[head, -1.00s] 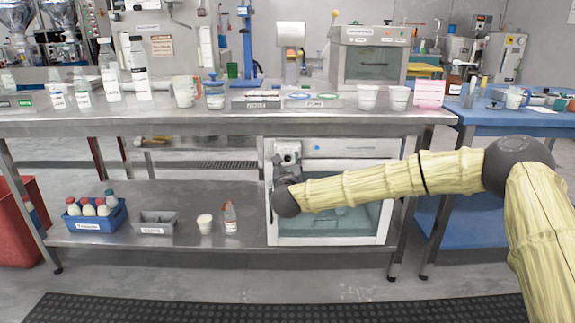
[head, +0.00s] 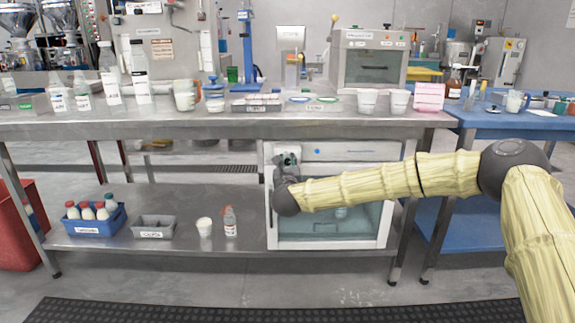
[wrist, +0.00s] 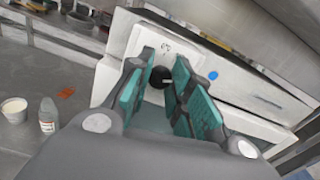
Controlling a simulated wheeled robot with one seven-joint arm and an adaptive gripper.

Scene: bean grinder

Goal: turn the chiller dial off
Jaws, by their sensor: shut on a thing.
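The chiller (head: 384,215) is a white cabinet with a glass front, standing on the lower shelf of the metal bench. Its dial (wrist: 160,78) shows in the wrist view as a small dark round knob on a white panel, between the two teal finger pads. My gripper (head: 288,158) is at the upper left of the chiller's front in the head view. In the wrist view my gripper (wrist: 161,64) is shut on the dial, with a finger on each side. The fingers partly hide the dial, and its setting cannot be read. A blue dot (wrist: 213,75) is on the panel to the right.
A white cup (head: 205,226) and a small bottle (head: 230,221) stand left of the chiller. A grey bin (head: 152,227) and a blue crate (head: 94,227) of bottles stand further left. The bench top (head: 230,122) runs above the chiller.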

